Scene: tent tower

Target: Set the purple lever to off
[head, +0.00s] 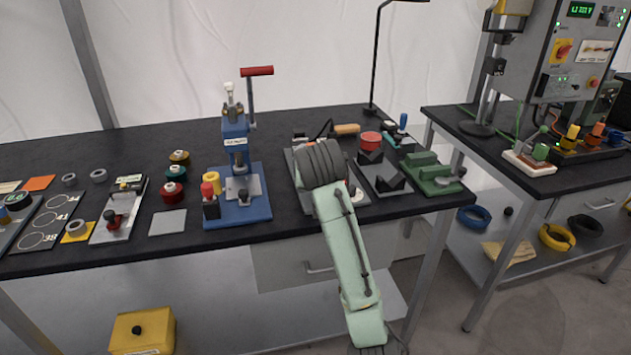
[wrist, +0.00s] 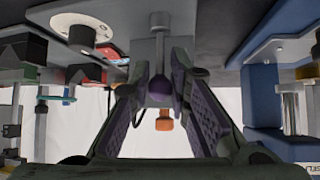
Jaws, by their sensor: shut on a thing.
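The purple lever (wrist: 157,87) shows in the wrist view as a dark purple knob on a grey stem, hanging from a grey fixture as this view is turned. My gripper (wrist: 159,93) is shut on the lever, with the knob between its two fingers. In the head view my arm covers the lever and my gripper, and only the edge of the grey base plate (head: 361,201) shows beside the arm. The lever's off position cannot be made out.
A blue press (head: 238,185) with a red-handled lever stands left of my arm. A grey plate with black V-blocks (head: 384,178) and a green vise (head: 432,176) stand close on the right. Spools (head: 173,180) and small fixtures fill the left bench.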

